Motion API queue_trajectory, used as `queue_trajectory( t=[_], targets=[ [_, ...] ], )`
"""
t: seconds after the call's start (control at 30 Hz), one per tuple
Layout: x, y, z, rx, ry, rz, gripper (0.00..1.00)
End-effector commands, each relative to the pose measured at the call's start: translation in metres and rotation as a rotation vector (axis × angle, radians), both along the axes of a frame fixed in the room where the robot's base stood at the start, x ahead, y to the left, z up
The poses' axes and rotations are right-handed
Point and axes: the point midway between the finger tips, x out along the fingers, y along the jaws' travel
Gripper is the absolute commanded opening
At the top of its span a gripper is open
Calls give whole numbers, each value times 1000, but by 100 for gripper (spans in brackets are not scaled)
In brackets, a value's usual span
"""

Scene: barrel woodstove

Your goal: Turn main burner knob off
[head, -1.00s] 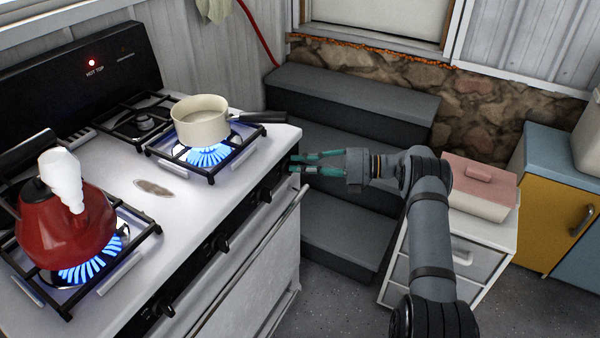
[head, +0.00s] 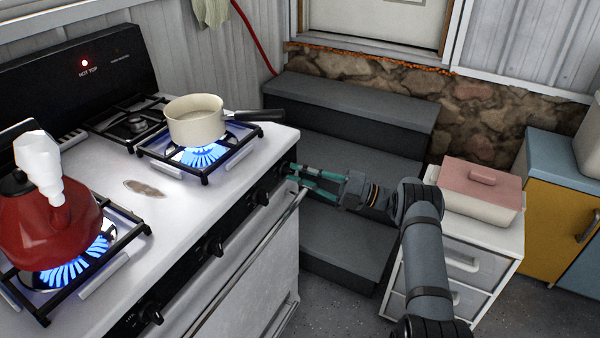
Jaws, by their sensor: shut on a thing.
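The white stove (head: 168,210) fills the left of the head view, with a row of black knobs along its dark front panel. My gripper (head: 291,173) is at the far right end of that panel, its teal fingers shut on a knob there; the knob is mostly hidden by the fingers and the stove edge. Other knobs show along the panel: one near the right (head: 262,197), one in the middle (head: 214,247) and one near the front (head: 151,313). Blue flames burn under the cream pan (head: 195,122) and under the red kettle (head: 45,225).
Dark grey steps (head: 345,110) rise behind my gripper. A white drawer unit (head: 478,258) with a pink-lidded box (head: 482,185) stands to the right of my arm. The oven handle (head: 262,245) runs below the knobs. The pan's black handle (head: 262,115) points right.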

Motion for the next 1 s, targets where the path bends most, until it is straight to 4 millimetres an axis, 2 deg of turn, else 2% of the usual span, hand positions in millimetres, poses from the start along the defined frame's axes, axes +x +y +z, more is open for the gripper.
queue_trajectory(
  t=[0.03,0.6,1.0],
  targets=[
    [-4,7,-2,18,45,17,0],
    [-7,10,-2,256,514,16,0],
    [-7,10,-1,370,727,13,0]
  ],
)
